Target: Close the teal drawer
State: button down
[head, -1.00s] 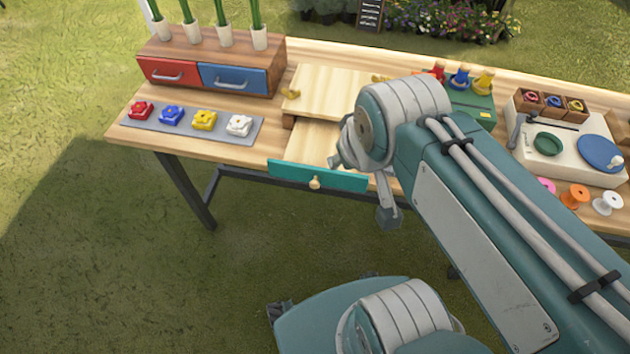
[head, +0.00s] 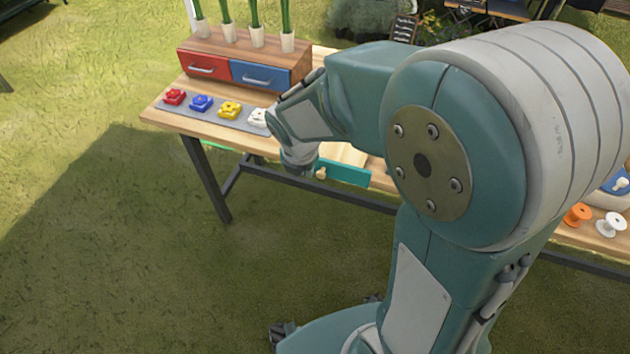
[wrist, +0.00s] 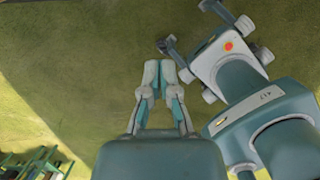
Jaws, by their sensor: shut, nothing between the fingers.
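The teal drawer (head: 345,173) juts from the front of the wooden table in the head view, with a pale knob (head: 321,172) on its front. A strip of its light wooden inside shows behind the front, so it stands open. My arm hides part of the drawer. My gripper (wrist: 158,68) is shut and empty in the wrist view, above grass. In the head view my wrist is just left of the drawer front, and my fingers cannot be made out. The drawer is not visible in the wrist view.
A wooden box with a red drawer (head: 204,66) and a blue drawer (head: 259,76) stands at the table's back left. Coloured flower-shaped pieces sit on a grey strip (head: 210,110) before it. Spools (head: 578,214) stand at right. Open grass lies in front.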

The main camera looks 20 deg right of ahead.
jog(key=w+d+f, duration=0.2)
jog(key=f, duration=0.3)
jog(key=w+d+f+n, duration=0.1)
jog(key=w+f, duration=0.2)
jog(key=f, duration=0.2)
jog(key=shift+d+f, duration=0.3)
jog(key=shift+d, duration=0.1)
